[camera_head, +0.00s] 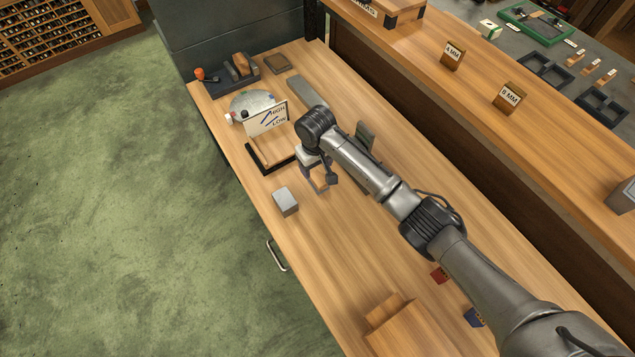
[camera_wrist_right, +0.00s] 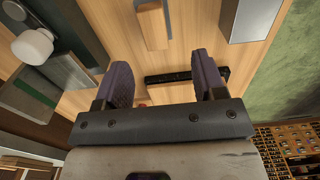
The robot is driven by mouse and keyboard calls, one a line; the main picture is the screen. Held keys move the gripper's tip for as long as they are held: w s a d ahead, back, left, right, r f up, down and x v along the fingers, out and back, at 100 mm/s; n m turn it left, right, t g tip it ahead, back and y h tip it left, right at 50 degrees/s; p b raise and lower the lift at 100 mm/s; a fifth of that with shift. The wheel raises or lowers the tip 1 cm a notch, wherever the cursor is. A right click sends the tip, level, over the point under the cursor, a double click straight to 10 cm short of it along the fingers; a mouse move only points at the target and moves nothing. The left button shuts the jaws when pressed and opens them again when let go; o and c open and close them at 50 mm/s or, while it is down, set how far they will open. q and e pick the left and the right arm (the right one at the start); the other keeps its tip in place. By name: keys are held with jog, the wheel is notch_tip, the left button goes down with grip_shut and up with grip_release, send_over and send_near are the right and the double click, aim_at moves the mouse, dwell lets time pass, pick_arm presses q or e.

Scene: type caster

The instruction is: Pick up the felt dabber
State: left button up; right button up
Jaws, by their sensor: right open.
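My right gripper (camera_head: 318,178) is open and empty above the wooden bench, beside the tray with a black edge. In the right wrist view its two purple-grey fingers (camera_wrist_right: 165,78) stand wide apart, with a black bar (camera_wrist_right: 187,76) behind them. A narrow wooden block with a pale end (camera_wrist_right: 152,25) lies beyond the fingertips in that view; it may be the felt dabber, but I cannot tell for certain. No other piece is clearly the dabber. My arm hides part of the bench around the gripper. My left gripper does not show.
A grey block (camera_head: 285,201) stands near the bench's left edge. A HIGH/LOW sign (camera_head: 266,118) and a rounded grey gauge (camera_head: 247,101) stand farther back. A raised shelf (camera_head: 475,85) borders the right. Bare bench lies in front of the grey block.

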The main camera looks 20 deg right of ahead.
aim_at(318, 179)
notch_tip(318, 179, down, 2)
jog(key=shift+w+f, duration=0.1)
jog(key=shift+f, duration=0.15)
jog(key=shift+f+b, duration=0.35)
jog(key=shift+f, duration=0.2)
jog(key=f, duration=0.2)
jog(key=f+b, duration=0.1)
jog(key=f, duration=0.1)
jog(key=shift+d+f+b, duration=0.1)
jog(key=shift+d+b, duration=0.2)
jog(key=shift+d, duration=0.1)
jog(key=shift+f, duration=0.5)
jog(key=c, duration=1)
